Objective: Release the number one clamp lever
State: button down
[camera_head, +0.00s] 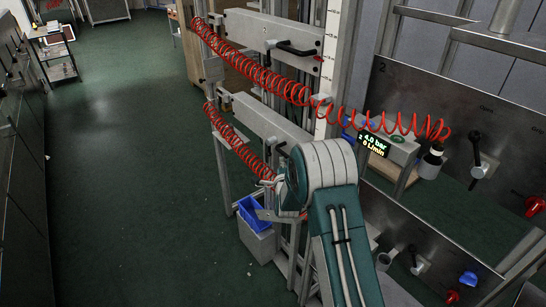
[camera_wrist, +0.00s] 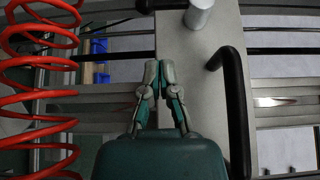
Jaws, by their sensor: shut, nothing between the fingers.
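In the wrist view, my gripper (camera_wrist: 159,70) is shut and empty in front of a grey metal bar (camera_wrist: 190,60). A black bent lever (camera_wrist: 236,105) stands just right of the gripper, with a gap between them. A pale cylinder (camera_wrist: 199,16) shows above. In the head view, an upper black clamp lever (camera_head: 297,49) sits on a grey bar (camera_head: 250,30). A lower black lever (camera_head: 280,149) sits on a second grey bar (camera_head: 262,118), partly hidden near my arm. I cannot read a number one on either lever. My gripper is mostly hidden behind my arm in the head view.
Red coiled hoses (camera_head: 265,75) hang across the frame; one coil (camera_wrist: 40,90) is close left of my gripper. A steel panel (camera_head: 430,110) marked 2, with a black-handled valve (camera_head: 478,160), stands right. A blue bin (camera_head: 252,214) is low down. The green floor at left is clear.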

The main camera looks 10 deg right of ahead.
jog(key=w, duration=0.1)
jog(key=w+a, duration=0.2)
jog(key=w, duration=0.1)
jog(key=shift+w+a, duration=0.1)
jog(key=shift+f, duration=0.15)
dwell(0.3)
